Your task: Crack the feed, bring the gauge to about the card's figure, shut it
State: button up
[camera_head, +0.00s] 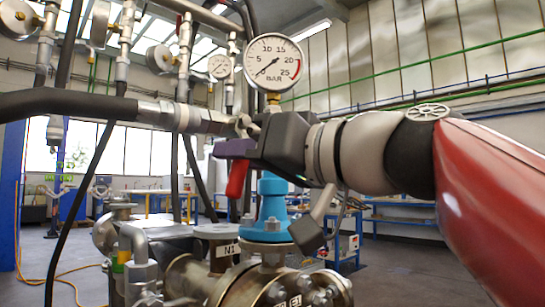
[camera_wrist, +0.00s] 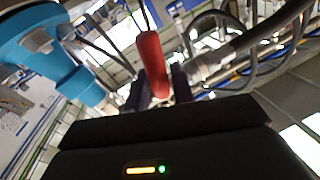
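The gauge (camera_head: 272,65) is a round white dial marked in BAR up to 25; its needle points lower left, near the low end. The feed valve's red lever (camera_head: 237,180) hangs down below the hose fitting. My gripper (camera_head: 236,148) is at that lever, below the fitting. In the wrist view the red lever (camera_wrist: 152,62) shows between my dark fingertips (camera_wrist: 160,92); whether they press on it I cannot tell. A black hose (camera_head: 60,103) runs to the fitting from the left. I make out no card with a figure.
A blue fitting (camera_head: 272,208) stands on the flanged vessel (camera_head: 255,285) just below my gripper; it also shows in the wrist view (camera_wrist: 45,50). A tag reading N1 (camera_head: 226,250) is beside it. Other gauges and pipes crowd the upper left.

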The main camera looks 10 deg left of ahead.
jog(key=shift+o, duration=1.2)
jog(key=b+v, duration=0.1)
jog(key=v, duration=0.6)
jog(key=shift+s+d, duration=0.2)
jog(key=shift+d, duration=0.15)
dwell(5.8)
